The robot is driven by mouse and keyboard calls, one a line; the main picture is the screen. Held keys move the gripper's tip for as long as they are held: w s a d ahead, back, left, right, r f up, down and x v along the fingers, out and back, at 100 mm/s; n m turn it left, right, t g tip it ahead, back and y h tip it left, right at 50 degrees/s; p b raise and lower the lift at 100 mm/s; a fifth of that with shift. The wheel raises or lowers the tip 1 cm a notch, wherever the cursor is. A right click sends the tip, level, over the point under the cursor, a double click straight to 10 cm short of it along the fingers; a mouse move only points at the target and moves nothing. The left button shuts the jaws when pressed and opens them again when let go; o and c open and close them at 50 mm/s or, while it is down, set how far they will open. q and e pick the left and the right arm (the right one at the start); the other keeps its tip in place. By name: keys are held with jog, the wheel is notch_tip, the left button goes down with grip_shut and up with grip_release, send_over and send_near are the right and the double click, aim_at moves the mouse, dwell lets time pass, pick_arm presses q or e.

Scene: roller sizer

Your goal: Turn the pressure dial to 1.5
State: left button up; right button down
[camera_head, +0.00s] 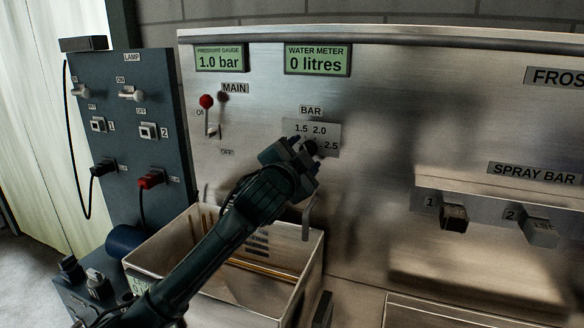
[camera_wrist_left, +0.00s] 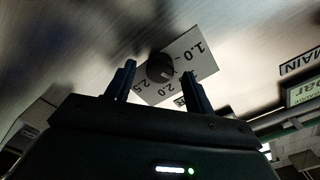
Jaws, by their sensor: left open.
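The pressure dial (camera_head: 311,147) is a small dark round knob on a pale BAR scale plate (camera_head: 325,131) on the steel panel. In the head view the marks 1.5, 2.0 and 2.5 show; the rest is hidden behind my gripper. In the left wrist view the dial (camera_wrist_left: 160,67) lies ahead, between and beyond the fingertips, with 1.0, 2.0 and 2.5 readable. My left gripper (camera_head: 301,142) is open in front of the dial; its fingers (camera_wrist_left: 158,75) show no visible contact with it. The pressure gauge (camera_head: 219,60) reads 1.0 bar. My right gripper is not in view.
The water meter (camera_head: 317,61) reads 0 litres. A red-tipped MAIN lever (camera_head: 207,102) is left of the dial. An open metal bin (camera_head: 310,262) sits below my left arm. Spray bar knobs (camera_head: 454,217) are at right, and a dark switch panel (camera_head: 131,75) at left.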

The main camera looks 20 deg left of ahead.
pick_arm(q)
jog(key=s+b, duration=0.2)
jog(key=s, duration=1)
jog(key=shift+s+a, duration=0.15)
jog(key=shift+a, duration=0.1)
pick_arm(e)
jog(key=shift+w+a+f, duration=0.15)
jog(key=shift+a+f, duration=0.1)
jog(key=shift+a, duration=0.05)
pick_arm(q)
jog(key=shift+s, duration=0.1)
